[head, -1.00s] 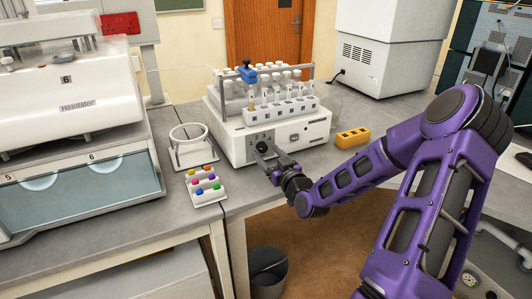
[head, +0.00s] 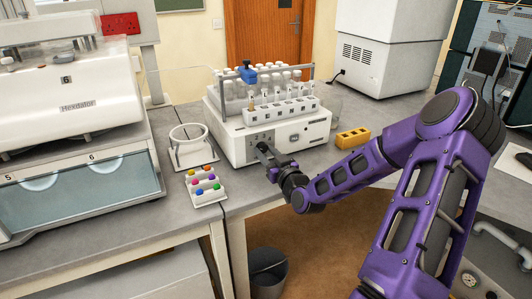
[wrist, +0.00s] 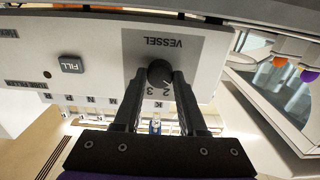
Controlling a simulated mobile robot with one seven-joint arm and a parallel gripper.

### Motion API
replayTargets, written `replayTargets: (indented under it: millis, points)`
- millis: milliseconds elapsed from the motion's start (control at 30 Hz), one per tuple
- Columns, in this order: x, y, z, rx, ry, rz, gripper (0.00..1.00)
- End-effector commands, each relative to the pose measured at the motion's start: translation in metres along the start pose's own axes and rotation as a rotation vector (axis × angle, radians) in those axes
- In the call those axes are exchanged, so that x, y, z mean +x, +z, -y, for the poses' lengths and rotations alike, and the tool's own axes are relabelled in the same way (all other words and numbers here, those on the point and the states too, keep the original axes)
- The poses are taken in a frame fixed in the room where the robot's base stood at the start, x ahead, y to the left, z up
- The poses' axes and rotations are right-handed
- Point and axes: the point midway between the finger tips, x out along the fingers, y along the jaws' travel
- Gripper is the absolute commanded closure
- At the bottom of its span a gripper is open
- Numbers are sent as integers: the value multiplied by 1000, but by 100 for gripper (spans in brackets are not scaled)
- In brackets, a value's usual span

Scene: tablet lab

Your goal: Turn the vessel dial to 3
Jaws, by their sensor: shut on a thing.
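The vessel dial (wrist: 160,73) is a round black knob on a grey panel marked VESSEL, which appears upside down in the wrist view. The digits 2 and 3 show beside it, partly between my fingers. My gripper (wrist: 160,80) is shut on the dial, one dark finger on each side of it. In the head view my gripper (head: 264,150) is at the front face of the white machine (head: 235,148), and it hides the dial there. The dial's pointer cannot be made out, so its setting is unclear.
A FILL button (wrist: 71,64) is on the same panel. A rack of tubes (head: 285,107) tops the machine. A tray of coloured caps (head: 205,188) and a white ring stand (head: 190,150) are to its left. A yellow block (head: 352,138) is to its right.

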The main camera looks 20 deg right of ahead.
Motion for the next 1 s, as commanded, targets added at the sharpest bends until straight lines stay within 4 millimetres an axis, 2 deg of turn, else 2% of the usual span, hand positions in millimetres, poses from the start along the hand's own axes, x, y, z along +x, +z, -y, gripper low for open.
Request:
replayTargets:
  millis: [367, 1000]
  points:
    - [0, 0, 0, 94, 0, 0, 100]
    - [-1, 0, 0, 662, 1, 2, 100]
